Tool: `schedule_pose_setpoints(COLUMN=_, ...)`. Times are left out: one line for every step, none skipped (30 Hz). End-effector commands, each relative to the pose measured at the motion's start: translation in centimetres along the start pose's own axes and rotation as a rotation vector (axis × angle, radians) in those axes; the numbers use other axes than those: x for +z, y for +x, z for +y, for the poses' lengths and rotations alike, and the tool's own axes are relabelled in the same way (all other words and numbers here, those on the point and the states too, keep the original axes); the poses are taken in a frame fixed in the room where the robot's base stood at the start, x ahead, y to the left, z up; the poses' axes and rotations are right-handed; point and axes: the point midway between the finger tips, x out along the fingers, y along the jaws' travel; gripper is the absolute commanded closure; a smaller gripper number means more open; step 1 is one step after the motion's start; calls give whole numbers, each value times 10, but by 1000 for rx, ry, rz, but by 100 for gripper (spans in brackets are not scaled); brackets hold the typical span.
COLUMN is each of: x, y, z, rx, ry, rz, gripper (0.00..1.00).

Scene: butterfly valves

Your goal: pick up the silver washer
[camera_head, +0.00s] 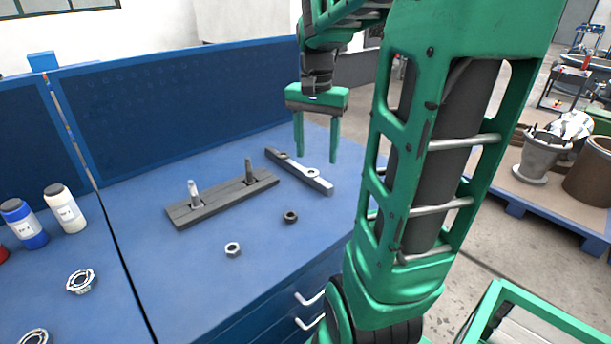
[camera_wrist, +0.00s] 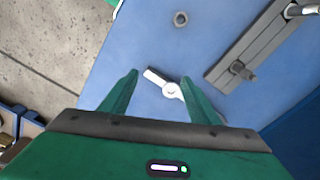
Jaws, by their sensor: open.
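The silver washer (camera_head: 312,174) is a small pale ring lying on a narrow bar (camera_head: 325,187) on the blue bench. A darker ring (camera_head: 281,155) sits near the bar's far end. In the wrist view the silver washer (camera_wrist: 173,91) shows between the fingers, closer to the right one. My gripper (camera_head: 316,159) points down above the bar, with its fingers apart and nothing between them. In the wrist view my gripper (camera_wrist: 160,76) has its right finger covering part of the bar. The exact height of the fingertips above the washer is hard to tell.
A grey block (camera_head: 222,203) holds an upright silver bolt (camera_head: 194,192) and a dark bolt (camera_head: 248,172). A dark nut (camera_head: 291,216) and a silver nut (camera_head: 232,249) lie in front. Bottles (camera_head: 65,210) stand left. A blue back panel (camera_head: 180,105) rises behind the bench.

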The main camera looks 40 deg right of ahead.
Motion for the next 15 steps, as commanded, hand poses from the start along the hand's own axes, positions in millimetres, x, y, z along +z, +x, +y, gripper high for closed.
schedule_pose_setpoints(x=-19, y=-3, z=-9, rx=0, ry=64, rz=-4, gripper=44)
schedule_pose_setpoints(x=-26, y=-6, z=-15, rx=-2, ry=96, rz=-6, gripper=44)
schedule_pose_setpoints(x=-36, y=-8, z=-21, rx=-5, ry=136, rz=-9, gripper=44)
schedule_pose_setpoints(x=-43, y=-9, z=-25, rx=-7, ry=163, rz=-10, gripper=44)
schedule_pose_setpoints(x=-49, y=-11, z=-28, rx=-9, ry=186, rz=-11, gripper=44)
schedule_pose_setpoints(x=-56, y=-12, z=-32, rx=-11, ry=213, rz=-14, gripper=44)
schedule_pose_setpoints(x=-60, y=-13, z=-34, rx=-13, ry=230, rz=-15, gripper=44)
schedule_pose_setpoints(x=-62, y=-13, z=-36, rx=-14, ry=243, rz=-17, gripper=44)
schedule_pose_setpoints(x=-66, y=-13, z=-38, rx=-15, ry=257, rz=-19, gripper=44)
schedule_pose_setpoints(x=-67, y=-12, z=-39, rx=-15, ry=264, rz=-19, gripper=44)
schedule_pose_setpoints(x=-68, y=-10, z=-40, rx=-16, ry=270, rz=-20, gripper=44)
schedule_pose_setpoints(x=-69, y=-6, z=-41, rx=-16, ry=274, rz=-21, gripper=44)
schedule_pose_setpoints(x=-68, y=-2, z=-41, rx=-15, ry=274, rz=-22, gripper=44)
schedule_pose_setpoints(x=-68, y=3, z=-41, rx=-14, ry=274, rz=-23, gripper=44)
schedule_pose_setpoints(x=-67, y=9, z=-42, rx=-15, ry=273, rz=-23, gripper=44)
